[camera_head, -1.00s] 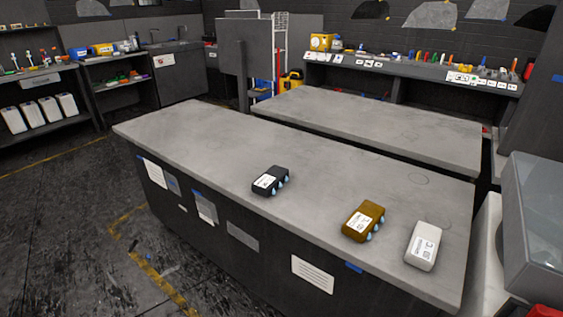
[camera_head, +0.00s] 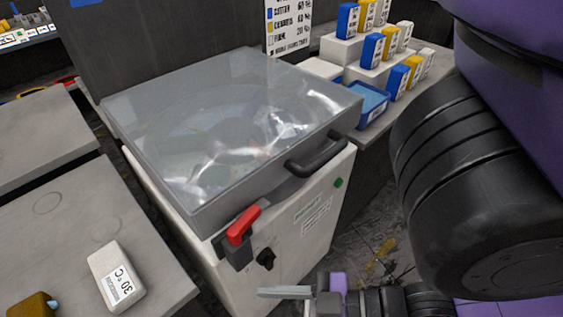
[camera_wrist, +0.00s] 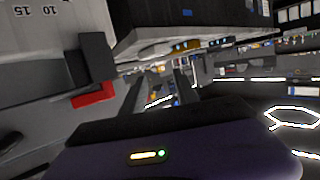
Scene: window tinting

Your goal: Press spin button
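The spin machine (camera_head: 285,255) is a white cabinet under a clear grey lid (camera_head: 220,130), which is down. A small round green button (camera_head: 338,183) sits on its front face, right of a printed label and below the lid's black handle (camera_head: 316,154). My gripper (camera_head: 262,292) is low in front of the cabinet, apart from the button. The wrist view is tilted and shows the red lever (camera_wrist: 93,96) at left; the green button cannot be made out there.
On the front are a red lever (camera_head: 243,226) and a black knob (camera_head: 266,259). A grey bench with a white 30 °C block (camera_head: 117,277) stands at left. Shelves with blue, yellow and white boxes (camera_head: 372,50) and a blue tray (camera_head: 370,104) stand behind, right.

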